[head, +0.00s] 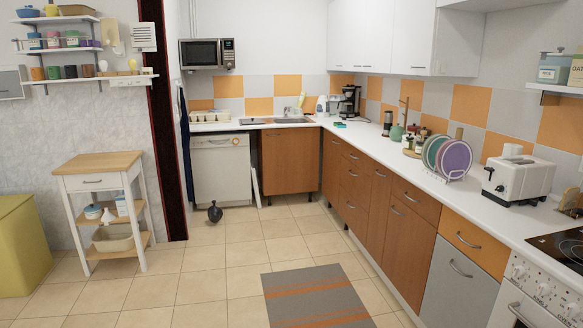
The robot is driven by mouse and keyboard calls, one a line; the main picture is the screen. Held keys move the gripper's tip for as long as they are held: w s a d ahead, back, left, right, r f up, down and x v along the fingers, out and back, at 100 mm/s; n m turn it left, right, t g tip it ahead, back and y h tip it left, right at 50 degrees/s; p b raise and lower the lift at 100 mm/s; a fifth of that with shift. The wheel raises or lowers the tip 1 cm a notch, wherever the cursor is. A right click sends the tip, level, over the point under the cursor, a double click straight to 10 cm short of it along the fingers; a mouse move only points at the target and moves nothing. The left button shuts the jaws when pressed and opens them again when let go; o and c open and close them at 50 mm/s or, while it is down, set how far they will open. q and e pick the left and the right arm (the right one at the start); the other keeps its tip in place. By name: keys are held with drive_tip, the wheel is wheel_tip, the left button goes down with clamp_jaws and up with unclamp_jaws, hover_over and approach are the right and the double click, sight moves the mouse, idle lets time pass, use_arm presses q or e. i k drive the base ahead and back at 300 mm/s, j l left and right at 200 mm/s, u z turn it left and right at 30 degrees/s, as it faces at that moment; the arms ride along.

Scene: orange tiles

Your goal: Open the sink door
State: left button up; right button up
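The sink (291,121) is set in the white counter at the far end of the kitchen. Below it is a brown wooden sink door (288,161), which looks shut. A thin pale panel or board (254,173) stands upright by the door's left edge, beside the white dishwasher (221,170). Neither of my grippers shows in the head view. The door is across the room, with tiled floor between.
A grey and orange rug (317,296) lies on the floor in front. A dark round object (215,212) sits on the floor by the dishwasher. A wooden-topped cart (99,163) and a yellow bin (22,245) stand left. Cabinets (410,237) line the right. The middle floor is clear.

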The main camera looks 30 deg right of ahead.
sight(290, 155)
drive_tip(key=i+l+z, duration=0.3)
drive_tip(key=i, duration=0.2)
drive_tip(key=i+z, duration=0.3)
drive_tip(key=i, duration=0.25)
drive_tip(key=i+z, duration=0.2)
drive_tip(key=i, duration=3.8)
drive_tip(key=i+u, duration=0.1)
drive_tip(key=i, duration=1.25)
drive_tip(key=i+l, duration=0.2)
drive_tip(key=i, duration=1.1)
